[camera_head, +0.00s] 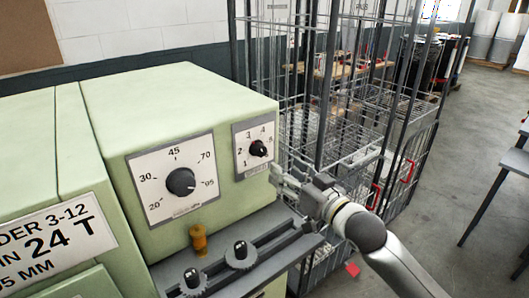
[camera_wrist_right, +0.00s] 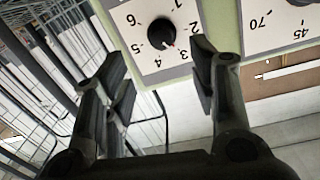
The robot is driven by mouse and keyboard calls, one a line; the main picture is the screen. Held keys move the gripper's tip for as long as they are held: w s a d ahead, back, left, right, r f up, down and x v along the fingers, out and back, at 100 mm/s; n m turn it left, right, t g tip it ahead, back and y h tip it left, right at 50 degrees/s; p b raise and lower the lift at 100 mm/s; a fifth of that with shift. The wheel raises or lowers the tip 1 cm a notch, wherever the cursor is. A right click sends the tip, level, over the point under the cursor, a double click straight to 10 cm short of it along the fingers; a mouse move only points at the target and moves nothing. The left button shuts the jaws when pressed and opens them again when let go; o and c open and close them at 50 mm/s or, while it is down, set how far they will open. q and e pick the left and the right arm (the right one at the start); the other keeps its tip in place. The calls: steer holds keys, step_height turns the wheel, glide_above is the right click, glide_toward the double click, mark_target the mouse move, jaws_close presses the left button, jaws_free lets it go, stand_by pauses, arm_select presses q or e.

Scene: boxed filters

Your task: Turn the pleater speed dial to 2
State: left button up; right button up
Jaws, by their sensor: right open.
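The small dial (camera_head: 258,148) is a black knob on a white plate numbered 1 to 6, at the right of the green machine's front. It also shows in the right wrist view (camera_wrist_right: 162,32), upside down, with a red mark on the knob. I cannot tell surely which number it points to. My right gripper (camera_head: 281,177) is just below and right of the plate. In the wrist view its open fingers (camera_wrist_right: 158,58) are apart and empty, with the knob beyond and between them, not touched. My left gripper is out of view.
A larger dial (camera_head: 181,181) marked 20 to 95 sits left of the small one. Below are a grey ledge (camera_head: 218,262) with two black-topped knobs and an amber fitting (camera_head: 199,240). A wire cage (camera_head: 345,120) stands close behind my right arm.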

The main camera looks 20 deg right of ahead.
mark_target(263, 152)
steer(key=p+x, duration=0.1)
steer(key=x, duration=0.2)
steer(key=p+x, duration=0.1)
steer(key=x, duration=0.2)
steer(key=p+x, duration=0.1)
steer(key=x, duration=0.2)
steer(key=shift+w+a+r, duration=0.15)
steer(key=shift+w+r, duration=0.1)
steer(key=shift+w+a+f, duration=0.15)
steer(key=shift+w+a, duration=0.1)
steer(key=shift+w, duration=0.3)
steer(key=c, duration=1)
steer(key=shift+c, duration=0.2)
